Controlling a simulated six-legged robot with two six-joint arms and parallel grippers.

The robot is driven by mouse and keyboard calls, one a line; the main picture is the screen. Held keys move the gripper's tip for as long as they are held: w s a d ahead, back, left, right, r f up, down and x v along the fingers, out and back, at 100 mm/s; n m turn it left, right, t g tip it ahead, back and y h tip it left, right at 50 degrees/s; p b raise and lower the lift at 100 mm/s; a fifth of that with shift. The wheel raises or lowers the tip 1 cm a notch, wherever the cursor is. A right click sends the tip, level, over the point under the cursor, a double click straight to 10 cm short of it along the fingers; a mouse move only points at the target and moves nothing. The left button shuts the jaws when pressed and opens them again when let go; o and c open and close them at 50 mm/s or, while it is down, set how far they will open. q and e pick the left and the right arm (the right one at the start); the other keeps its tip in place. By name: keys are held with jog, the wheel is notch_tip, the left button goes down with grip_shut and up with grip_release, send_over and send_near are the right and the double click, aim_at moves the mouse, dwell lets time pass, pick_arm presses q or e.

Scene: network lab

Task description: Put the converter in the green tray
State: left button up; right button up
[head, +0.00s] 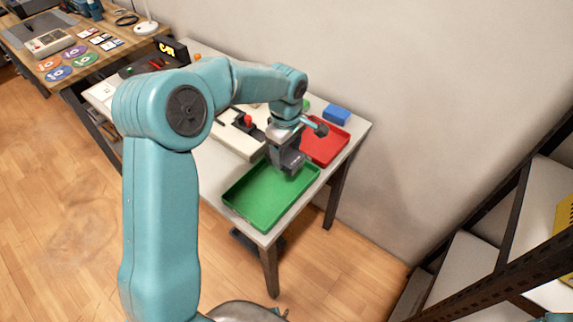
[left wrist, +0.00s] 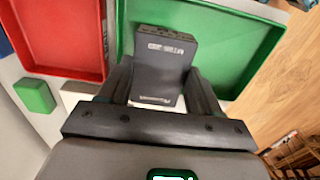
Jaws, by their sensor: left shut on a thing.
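The converter (left wrist: 160,62) is a dark grey box with pale lettering and a row of ports on one end. It sits between the fingers of my left gripper (head: 284,150), which is shut on it. In the head view the converter (head: 291,162) hangs at the back end of the green tray (head: 262,207), over its inside. In the left wrist view the green tray (left wrist: 245,50) lies behind the converter. The tray looks empty where it shows. The gap between converter and tray floor is hard to judge. My right gripper is not in view.
A red tray (head: 326,146) stands right behind the green one. A blue block (head: 337,117) is at the table's back, and a green block (left wrist: 35,95) is near the red tray. A pale device with a red knob (head: 248,121) lies left of my gripper.

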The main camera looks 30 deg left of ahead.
aim_at(286, 165)
pick_arm(q)
notch_tip(286, 165, down, 2)
jog(key=shift+w+a, duration=0.1)
jog(key=shift+w, duration=0.05)
notch_tip(286, 165, down, 4)
jog(key=shift+r, duration=0.25)
jog(key=shift+f, duration=0.25)
jog(key=shift+f+b, duration=0.15)
jog(key=shift+b, duration=0.15)
jog(key=o, duration=1.2)
jog(key=shift+o, duration=0.2)
